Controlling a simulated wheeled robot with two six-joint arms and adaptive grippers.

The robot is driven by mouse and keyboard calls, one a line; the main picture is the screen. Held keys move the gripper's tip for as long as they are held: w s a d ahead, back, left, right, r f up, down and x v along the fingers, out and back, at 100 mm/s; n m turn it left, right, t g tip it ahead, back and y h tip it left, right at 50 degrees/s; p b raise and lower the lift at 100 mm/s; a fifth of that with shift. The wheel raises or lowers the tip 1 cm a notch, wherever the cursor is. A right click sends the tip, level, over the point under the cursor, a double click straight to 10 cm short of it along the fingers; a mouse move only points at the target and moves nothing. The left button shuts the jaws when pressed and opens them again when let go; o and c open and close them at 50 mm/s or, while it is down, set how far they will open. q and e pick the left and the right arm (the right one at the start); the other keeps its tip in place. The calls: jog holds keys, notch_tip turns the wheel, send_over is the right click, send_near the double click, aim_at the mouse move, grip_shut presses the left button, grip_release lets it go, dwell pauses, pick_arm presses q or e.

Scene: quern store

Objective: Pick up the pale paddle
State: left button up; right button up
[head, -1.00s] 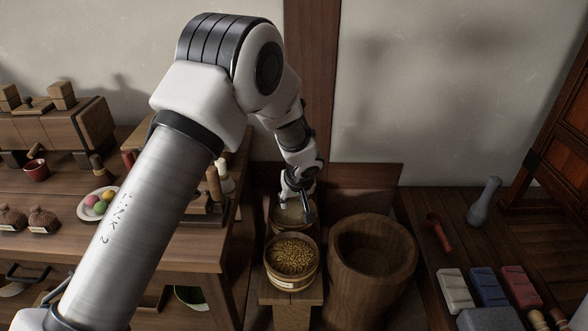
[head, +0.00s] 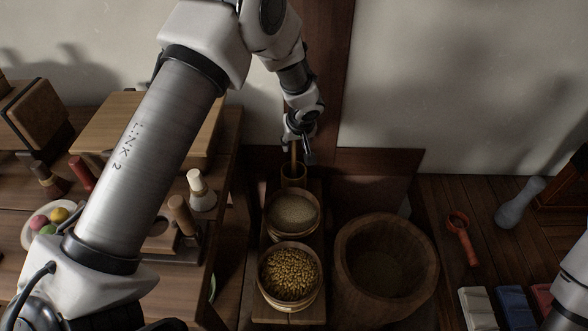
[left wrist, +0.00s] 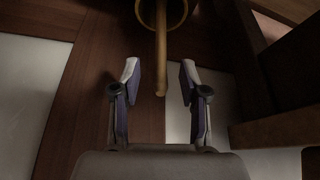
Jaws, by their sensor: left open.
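The pale paddle (head: 294,157) stands in a small round wooden holder (head: 293,177) at the far end of the bench, near the wall. Only its upright handle shows; its lower part is hidden in the holder. In the left wrist view the paddle's handle (left wrist: 161,48) runs down from the holder (left wrist: 181,12), and its free end lies between my fingers. My left gripper (left wrist: 159,76) is open, with a finger on each side of the handle and a visible gap to both. In the head view my left gripper (head: 299,143) is at the handle's top. My right gripper is out of view.
A bowl of pale grain (head: 293,211) and a bowl of golden grain (head: 291,274) stand in front of the holder. A large wooden tub (head: 352,250) is to their right. A table with a white-topped brush (head: 202,190) is to the left.

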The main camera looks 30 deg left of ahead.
aim_at(294, 147)
pick_arm(q)
jog(key=x, duration=0.5)
jog(key=shift+r, duration=0.2)
grip_shut()
